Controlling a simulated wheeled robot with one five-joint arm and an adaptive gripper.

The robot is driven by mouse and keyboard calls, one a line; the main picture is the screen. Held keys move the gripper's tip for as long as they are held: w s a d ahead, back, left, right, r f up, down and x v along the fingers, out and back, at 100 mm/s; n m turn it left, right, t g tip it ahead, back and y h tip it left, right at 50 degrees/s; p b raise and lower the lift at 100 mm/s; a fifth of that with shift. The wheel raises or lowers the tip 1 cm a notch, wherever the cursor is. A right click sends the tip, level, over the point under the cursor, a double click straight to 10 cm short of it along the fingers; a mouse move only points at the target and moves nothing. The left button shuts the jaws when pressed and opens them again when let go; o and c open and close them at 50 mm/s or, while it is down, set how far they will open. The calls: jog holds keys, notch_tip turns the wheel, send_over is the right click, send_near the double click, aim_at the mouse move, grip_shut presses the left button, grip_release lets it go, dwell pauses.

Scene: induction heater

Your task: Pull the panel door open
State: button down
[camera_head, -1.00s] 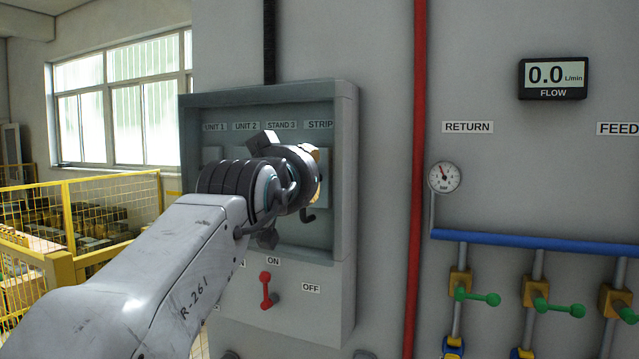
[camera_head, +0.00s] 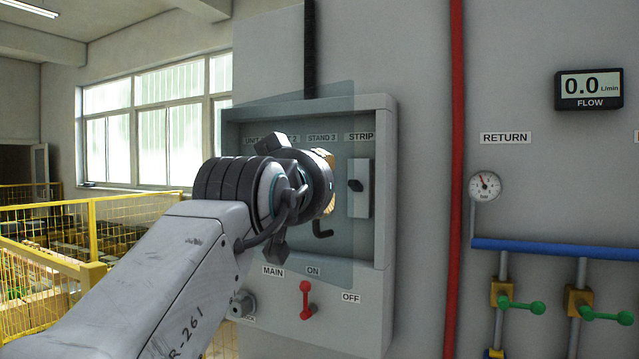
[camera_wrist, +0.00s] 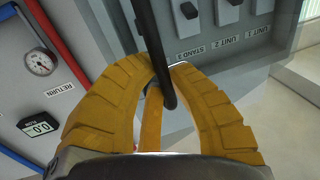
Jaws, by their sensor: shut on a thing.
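The panel door (camera_head: 338,262) is a clear, tinted sheet on the grey panel box. It stands partly open, with its right edge swung out from the box and its left edge by the box's left side. My gripper (camera_head: 329,180) is in front of the door, and its yellow fingers are mostly hidden by my wrist. In the wrist view my yellow fingers (camera_wrist: 164,78) are shut around the black door handle (camera_wrist: 152,38). The handle's lower bent end (camera_head: 322,231) shows below my gripper in the head view.
A switch (camera_head: 358,187) under STRIP shows inside the box (camera_head: 381,225). A red lever (camera_head: 306,300) sits below the door, beside a round knob (camera_head: 242,304). A red pipe (camera_head: 456,150), gauge (camera_head: 485,186) and valves are to the right. Yellow fencing (camera_head: 100,225) stands at left.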

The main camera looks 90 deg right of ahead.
jog(key=shift+r, duration=0.1)
jog(key=c, duration=1.1)
grip_release()
jog(key=v, duration=1.2)
